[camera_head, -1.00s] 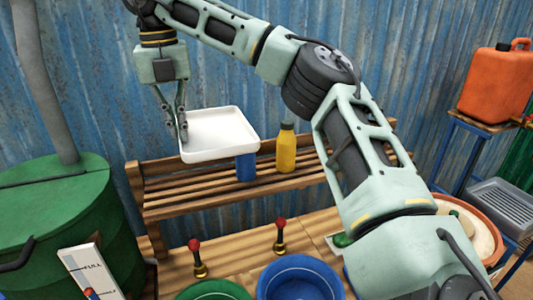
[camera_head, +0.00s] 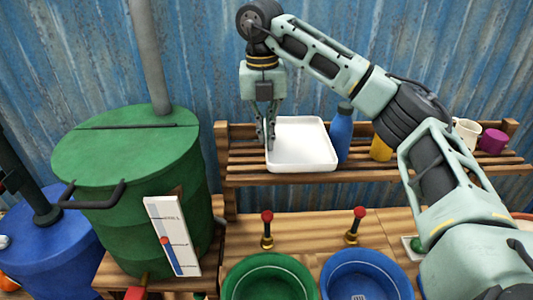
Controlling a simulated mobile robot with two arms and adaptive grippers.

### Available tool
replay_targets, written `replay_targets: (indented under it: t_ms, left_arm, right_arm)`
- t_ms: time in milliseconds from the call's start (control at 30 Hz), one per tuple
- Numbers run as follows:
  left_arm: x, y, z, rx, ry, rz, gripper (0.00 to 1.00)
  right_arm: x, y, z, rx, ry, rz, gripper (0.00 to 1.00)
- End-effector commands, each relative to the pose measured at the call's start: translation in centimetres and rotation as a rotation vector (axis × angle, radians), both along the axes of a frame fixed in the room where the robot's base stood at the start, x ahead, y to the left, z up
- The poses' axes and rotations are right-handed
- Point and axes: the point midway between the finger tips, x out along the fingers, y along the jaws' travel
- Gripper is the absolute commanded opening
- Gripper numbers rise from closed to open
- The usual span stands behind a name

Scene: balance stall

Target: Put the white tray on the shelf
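The white tray (camera_head: 302,150) is over the left part of the slatted wooden shelf (camera_head: 400,178), flat and empty, left of a blue bottle (camera_head: 342,136). Whether its underside touches the slats or hangs just above them cannot be told. My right gripper (camera_head: 267,142) points down at the tray's left rim, with its fingers close together and the rim between them. My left gripper is not in view.
A yellow bottle (camera_head: 381,149), a white mug (camera_head: 467,132) and a purple mug (camera_head: 492,141) stand farther right on the shelf. A green drum (camera_head: 130,165) is at left. Green (camera_head: 268,259) and blue (camera_head: 367,261) basins sit below, near two red-knobbed levers.

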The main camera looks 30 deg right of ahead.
Motion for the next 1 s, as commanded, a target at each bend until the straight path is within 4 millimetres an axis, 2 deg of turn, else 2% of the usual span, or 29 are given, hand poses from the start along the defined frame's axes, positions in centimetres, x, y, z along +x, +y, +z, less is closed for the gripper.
replay_targets:
  t_ms: [67,167,500,833,1000]
  left_arm:
    - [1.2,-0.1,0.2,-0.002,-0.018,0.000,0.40]
    - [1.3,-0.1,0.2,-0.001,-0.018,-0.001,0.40]
    - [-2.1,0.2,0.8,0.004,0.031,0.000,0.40]
    - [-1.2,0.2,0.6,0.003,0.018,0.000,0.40]
    - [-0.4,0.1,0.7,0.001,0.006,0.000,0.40]
  right_arm:
    - [0.0,0.0,-1.0,0.000,0.001,0.000,0.00]
    - [0.0,0.0,-1.6,0.000,-0.002,0.000,0.00]
    - [0.0,0.0,-5.4,-0.001,0.000,-0.001,0.00]
    - [0.0,0.0,-5.9,0.000,-0.001,0.000,0.00]
    - [0.0,0.0,-5.9,0.000,-0.001,0.000,0.18]
